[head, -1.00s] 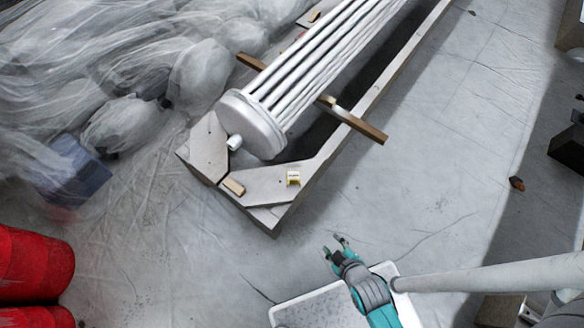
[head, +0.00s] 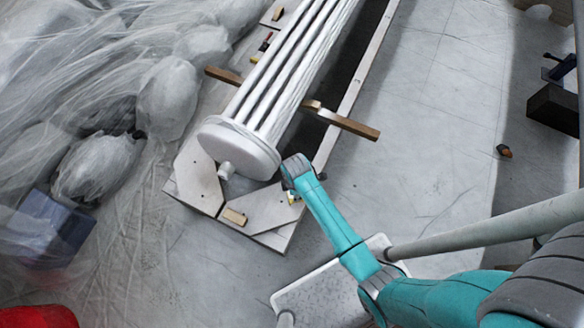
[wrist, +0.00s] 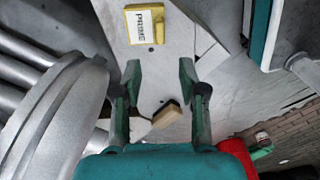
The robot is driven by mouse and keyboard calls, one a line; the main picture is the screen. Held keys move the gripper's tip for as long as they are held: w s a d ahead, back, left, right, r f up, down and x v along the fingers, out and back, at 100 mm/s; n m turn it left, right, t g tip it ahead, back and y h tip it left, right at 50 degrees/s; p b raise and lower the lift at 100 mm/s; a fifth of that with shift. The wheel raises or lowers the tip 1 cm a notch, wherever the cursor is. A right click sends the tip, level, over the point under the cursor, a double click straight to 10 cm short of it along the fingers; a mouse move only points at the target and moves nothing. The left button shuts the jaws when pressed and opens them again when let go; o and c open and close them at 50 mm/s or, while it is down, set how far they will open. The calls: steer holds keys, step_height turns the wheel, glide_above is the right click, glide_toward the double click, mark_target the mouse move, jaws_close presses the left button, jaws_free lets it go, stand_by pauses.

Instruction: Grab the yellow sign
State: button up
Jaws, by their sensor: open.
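The yellow sign is a small yellow block with a white lettered label. In the wrist view the yellow sign (wrist: 145,25) lies on the pale board at the top, beyond my fingertips and slightly left of the midline. In the head view only a bit of the yellow sign (head: 294,198) shows beside the end of my arm, which hides the rest. My gripper (wrist: 159,78) is open and empty, its fingers spread over the board. Sign and fingers look apart; the height between them is hard to tell. The fingers are mostly hidden in the head view.
The large ribbed metal cylinder (head: 240,145) lies in a wooden frame just left of my gripper. A small wooden block (head: 235,216) sits on the frame's corner board. A wooden bar (head: 345,123) sticks out to the right. The floor on the right is mostly clear.

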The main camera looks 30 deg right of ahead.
step_height(320, 180, down, 5)
steer(key=shift+d+f, duration=0.2)
steer(key=shift+f, duration=1.2)
steer(key=shift+d+f, duration=0.15)
steer(key=shift+f, duration=1.25)
steer(key=shift+s, duration=0.1)
jaws_close()
